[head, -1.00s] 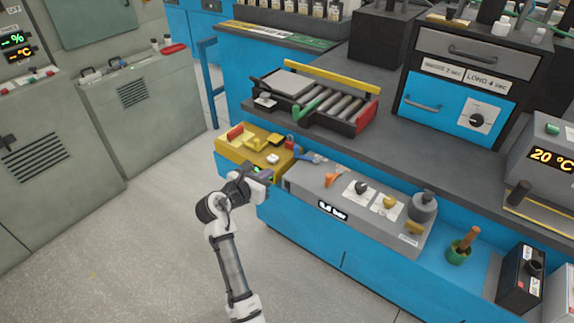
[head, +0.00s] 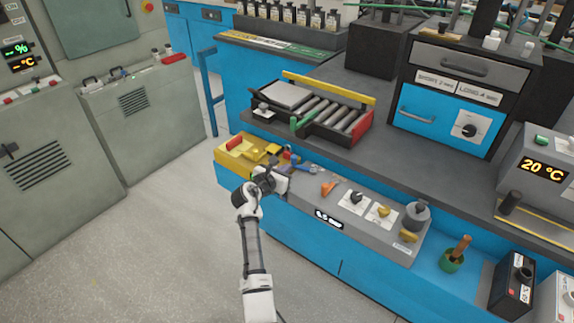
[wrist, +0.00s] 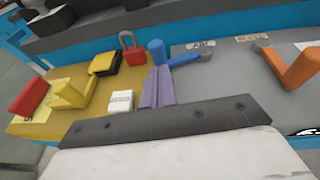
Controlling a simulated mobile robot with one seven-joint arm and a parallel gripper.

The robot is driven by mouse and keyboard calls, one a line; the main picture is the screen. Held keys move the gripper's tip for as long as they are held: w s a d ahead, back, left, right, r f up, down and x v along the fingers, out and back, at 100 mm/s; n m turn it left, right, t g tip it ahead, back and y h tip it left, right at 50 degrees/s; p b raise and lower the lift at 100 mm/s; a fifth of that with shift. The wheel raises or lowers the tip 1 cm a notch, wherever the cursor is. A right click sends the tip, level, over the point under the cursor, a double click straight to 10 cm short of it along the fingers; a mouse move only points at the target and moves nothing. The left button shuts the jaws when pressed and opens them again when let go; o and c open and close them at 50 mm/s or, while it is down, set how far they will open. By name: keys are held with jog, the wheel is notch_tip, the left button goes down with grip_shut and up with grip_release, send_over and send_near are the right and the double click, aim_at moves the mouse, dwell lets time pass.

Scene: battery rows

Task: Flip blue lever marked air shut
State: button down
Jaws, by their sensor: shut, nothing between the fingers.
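The blue lever (wrist: 158,53) has an upright round handle at its left end and an arm running right to a grey pivot beside the "AIR" label (wrist: 201,45). It also shows in the head view (head: 304,168) on the grey panel, just behind my gripper. My gripper (wrist: 151,88) is shut and empty, its purple fingers together and pointing at the panel. The fingertips are just to the left and near side of the blue handle. I cannot tell whether they touch it.
A yellow panel (head: 224,156) adjoins on the left, with a red padlock (wrist: 132,54), a white block (wrist: 121,101) and yellow and red handles. An orange lever (wrist: 292,68) stands to the right. A roller conveyor (head: 322,113) sits behind.

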jog(key=shift+w+d, duration=0.35)
jog(key=shift+w, duration=0.25)
jog(key=shift+w+a+f+m+g+h+b, duration=0.1)
jog(key=shift+w+m+g+h+b, duration=0.4)
jog(key=shift+w+m+h+b, duration=0.3)
jog(key=shift+w+m+g+h+b, duration=0.3)
jog(key=shift+m+g+h+b, duration=0.2)
jog(key=shift+b, duration=0.05)
jog(key=shift+w+m+g+h, duration=0.15)
jog(key=shift+m+g+h, duration=0.15)
